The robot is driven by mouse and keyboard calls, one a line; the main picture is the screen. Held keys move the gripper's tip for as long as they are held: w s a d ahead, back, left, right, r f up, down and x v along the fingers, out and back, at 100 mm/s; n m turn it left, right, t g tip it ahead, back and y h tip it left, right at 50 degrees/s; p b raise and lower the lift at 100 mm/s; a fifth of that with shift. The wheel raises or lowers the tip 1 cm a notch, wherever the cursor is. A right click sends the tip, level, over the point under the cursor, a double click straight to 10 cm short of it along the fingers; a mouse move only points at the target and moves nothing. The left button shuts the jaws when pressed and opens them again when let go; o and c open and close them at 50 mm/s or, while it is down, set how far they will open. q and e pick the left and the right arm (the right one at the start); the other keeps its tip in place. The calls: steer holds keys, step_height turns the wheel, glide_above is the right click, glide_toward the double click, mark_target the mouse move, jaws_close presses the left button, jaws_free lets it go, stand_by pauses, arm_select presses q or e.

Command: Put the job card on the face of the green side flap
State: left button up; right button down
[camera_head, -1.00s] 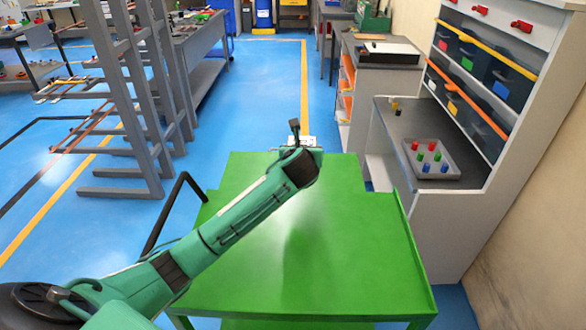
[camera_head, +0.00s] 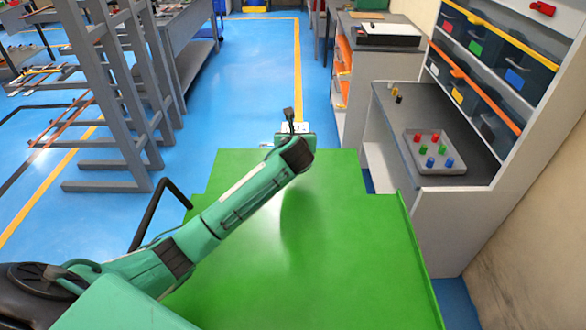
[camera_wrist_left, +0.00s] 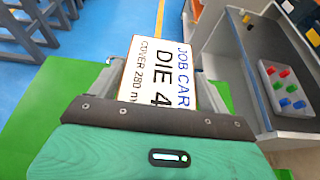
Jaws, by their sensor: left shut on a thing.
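The job card (camera_wrist_left: 160,75) is a white card with blue and black lettering, reading "JOB CAR…", "DIE 4" and "COVER 280…". My left gripper (camera_wrist_left: 150,82) is shut on it, with a finger at each side of the card. In the head view the left gripper (camera_head: 294,132) and the pale card reach just past the far edge of a broad green surface (camera_head: 340,240). The card's lower end is hidden behind the gripper body in the wrist view. I cannot tell which part of the green surface is the side flap. My right gripper is not in view.
A grey rack (camera_head: 115,110) stands at the left. A workbench (camera_head: 430,140) at the right bears a grey tray (camera_head: 455,163) with several coloured pegs, below shelves of bins. Blue floor (camera_head: 255,70) lies open beyond the green surface.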

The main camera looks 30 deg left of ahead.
arm_select(q)
step_height(320, 180, down, 10)
steer(key=shift+r, duration=0.25)
steer(key=shift+f, duration=0.5)
step_height(320, 180, down, 4)
steer(key=shift+r, duration=0.25)
steer(key=shift+f, duration=0.15)
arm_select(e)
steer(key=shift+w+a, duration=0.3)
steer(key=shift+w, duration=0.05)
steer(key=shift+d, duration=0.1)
arm_select(q)
steer(key=o, duration=1)
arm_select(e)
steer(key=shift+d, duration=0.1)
